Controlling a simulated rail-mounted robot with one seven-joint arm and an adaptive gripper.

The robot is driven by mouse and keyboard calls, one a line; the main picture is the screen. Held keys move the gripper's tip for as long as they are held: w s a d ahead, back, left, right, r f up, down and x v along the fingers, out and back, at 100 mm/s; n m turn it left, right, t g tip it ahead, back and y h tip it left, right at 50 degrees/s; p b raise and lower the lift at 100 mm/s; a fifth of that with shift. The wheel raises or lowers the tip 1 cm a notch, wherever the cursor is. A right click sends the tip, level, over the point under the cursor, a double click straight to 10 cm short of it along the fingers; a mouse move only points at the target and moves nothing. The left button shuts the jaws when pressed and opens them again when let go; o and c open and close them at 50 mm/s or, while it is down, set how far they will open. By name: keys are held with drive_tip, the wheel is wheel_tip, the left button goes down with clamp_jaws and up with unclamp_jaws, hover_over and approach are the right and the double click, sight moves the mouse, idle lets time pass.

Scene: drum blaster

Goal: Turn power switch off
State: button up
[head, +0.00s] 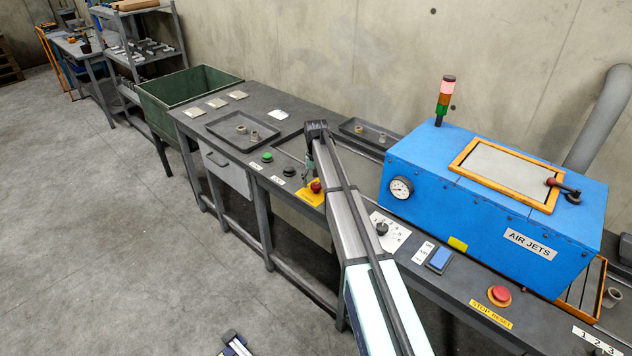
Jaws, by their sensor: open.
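A red knob (316,187) sits on a yellow plate (305,197) on the bench top, partly covered by my arm; it looks like the power switch, but no label on it is readable. My gripper (308,174) is at the far end of my arm, pointing down just behind the yellow plate, close to the red knob. It is small and partly hidden here; its jaws are open and hold nothing that I can see. Whether it touches the knob cannot be told. A black knob (382,229) on a white dial plate (393,239) lies to the right of my arm.
A green button (267,157) and a black button (289,171) are left of the gripper. The blue AIR JETS cabinet (480,235) stands at right, with a red stop button (499,294) in front. A tray (241,119) lies behind. The floor at left is clear.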

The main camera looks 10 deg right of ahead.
drive_tip(key=shift+f, duration=0.25)
drive_tip(key=c, duration=1.1)
drive_tip(key=shift+c, duration=0.2)
